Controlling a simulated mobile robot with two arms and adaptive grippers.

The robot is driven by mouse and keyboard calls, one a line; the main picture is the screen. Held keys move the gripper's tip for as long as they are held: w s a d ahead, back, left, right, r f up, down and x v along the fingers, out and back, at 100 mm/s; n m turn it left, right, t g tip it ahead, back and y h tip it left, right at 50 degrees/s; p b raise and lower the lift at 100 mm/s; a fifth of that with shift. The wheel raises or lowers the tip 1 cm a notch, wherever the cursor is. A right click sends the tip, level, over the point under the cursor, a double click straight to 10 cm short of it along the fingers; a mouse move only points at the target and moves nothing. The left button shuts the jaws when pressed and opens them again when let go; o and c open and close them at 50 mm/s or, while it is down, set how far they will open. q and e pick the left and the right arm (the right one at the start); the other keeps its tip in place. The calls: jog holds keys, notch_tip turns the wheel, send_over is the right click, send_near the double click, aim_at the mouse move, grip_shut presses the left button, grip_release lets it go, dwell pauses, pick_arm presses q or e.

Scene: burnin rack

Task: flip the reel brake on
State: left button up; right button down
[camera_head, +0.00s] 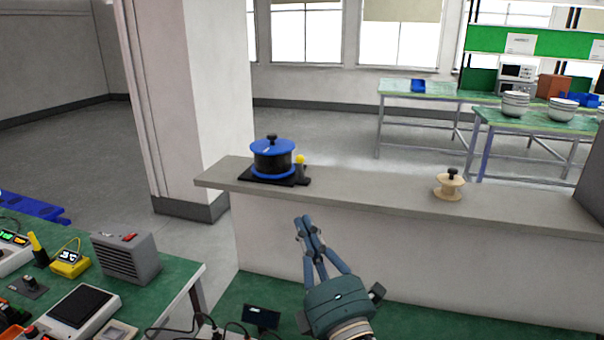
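The reel (272,157) has a blue top flange, a dark body and a black knob on top. It stands upright on a black base on the grey ledge. A short lever with a yellow knob (300,159) stands at the base's right side; this looks like the brake. It appears roughly upright, but its on or off position cannot be told. My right gripper (305,228) is in front of and below the ledge top, apart from the reel and lever. Its blue-grey fingers come together at the tips, with nothing seen between them. My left gripper is not in view.
The ledge (365,190) carries a small beige spool (449,185) at the right; the stretch between is clear. A green workbench (175,284) with a grey box (126,258) and several devices stands at lower left. A white pillar (195,100) rises behind the ledge's left end.

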aim_at(301, 169)
jog(key=p+x, duration=0.1)
jog(key=x, duration=0.2)
jog(key=p+x, duration=0.1)
jog(key=x, duration=0.2)
jog(key=r+p+x, duration=0.1)
jog(key=x, duration=0.2)
jog(key=shift+s+a+f, duration=0.1)
jog(key=shift+s+a, duration=0.1)
jog(key=shift+s, duration=0.1)
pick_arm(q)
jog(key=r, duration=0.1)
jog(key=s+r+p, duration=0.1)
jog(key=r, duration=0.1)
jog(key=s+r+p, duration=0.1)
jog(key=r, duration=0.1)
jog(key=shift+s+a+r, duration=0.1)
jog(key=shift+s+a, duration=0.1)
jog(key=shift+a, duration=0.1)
pick_arm(e)
jog(key=w, duration=0.1)
jog(key=w+d+r, duration=0.1)
jog(key=w, duration=0.2)
jog(key=shift+d+r, duration=0.2)
jog(key=shift+d, duration=0.15)
jog(key=shift+w, duration=0.15)
